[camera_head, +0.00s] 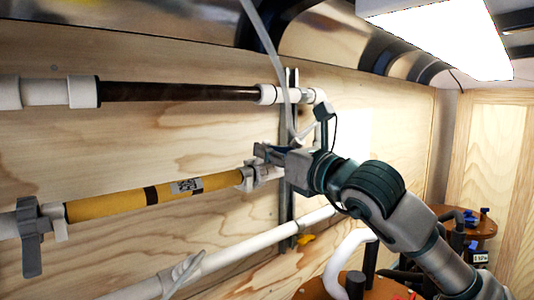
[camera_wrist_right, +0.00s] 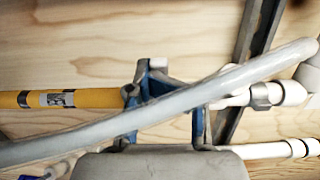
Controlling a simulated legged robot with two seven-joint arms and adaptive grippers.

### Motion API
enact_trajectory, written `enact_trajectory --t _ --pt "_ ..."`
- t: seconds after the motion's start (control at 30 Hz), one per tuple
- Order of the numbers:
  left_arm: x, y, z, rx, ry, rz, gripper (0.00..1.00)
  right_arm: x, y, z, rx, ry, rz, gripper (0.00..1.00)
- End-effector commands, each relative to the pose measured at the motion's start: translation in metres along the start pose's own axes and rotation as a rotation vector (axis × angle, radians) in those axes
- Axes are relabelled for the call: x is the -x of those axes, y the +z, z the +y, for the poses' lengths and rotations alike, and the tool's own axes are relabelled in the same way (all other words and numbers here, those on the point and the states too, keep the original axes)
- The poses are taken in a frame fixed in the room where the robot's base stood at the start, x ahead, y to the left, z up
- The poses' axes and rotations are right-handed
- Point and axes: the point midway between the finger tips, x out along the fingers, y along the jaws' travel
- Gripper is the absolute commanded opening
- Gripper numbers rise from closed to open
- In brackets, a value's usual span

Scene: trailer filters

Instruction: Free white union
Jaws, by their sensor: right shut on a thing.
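The yellow filter tube (camera_head: 155,193) runs along the plywood wall in the head view and also shows in the wrist view (camera_wrist_right: 90,98). A white union (camera_head: 268,173) sits at its right end. My right gripper (camera_head: 262,157) reaches in from the right and is shut on this union. In the wrist view, the blue fingers of my right gripper (camera_wrist_right: 165,105) straddle the pipe line at the tube's end. A grey hose crosses in front and the fingers hide most of the union. My left gripper is not in view.
A dark brown tube (camera_head: 180,92) runs above and a white pipe (camera_head: 240,247) below. The grey hose (camera_wrist_right: 150,112) passes close to my right gripper. A grey valve handle (camera_head: 31,240) is at left. Round brown-topped containers (camera_head: 462,222) stand at lower right.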

Motion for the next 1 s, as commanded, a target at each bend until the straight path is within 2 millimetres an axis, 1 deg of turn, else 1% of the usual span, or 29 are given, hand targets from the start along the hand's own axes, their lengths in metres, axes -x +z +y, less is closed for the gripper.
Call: enact_trajectory --t 0.87,0.9,0.93,1.0 --pt "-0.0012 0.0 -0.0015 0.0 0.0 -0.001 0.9 -0.0007 0.0001 -0.0007 0.0 -0.004 0.001 0.0" --pt "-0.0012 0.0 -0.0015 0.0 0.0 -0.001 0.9 -0.0007 0.0001 -0.0007 0.0 -0.004 0.001 0.22" --pt "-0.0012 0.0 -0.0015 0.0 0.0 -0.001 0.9 -0.0007 0.0001 -0.0007 0.0 -0.004 0.001 0.29" --pt "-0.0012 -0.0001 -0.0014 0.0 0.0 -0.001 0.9 -0.0007 0.0001 -0.0006 0.0 -0.004 0.001 0.29"
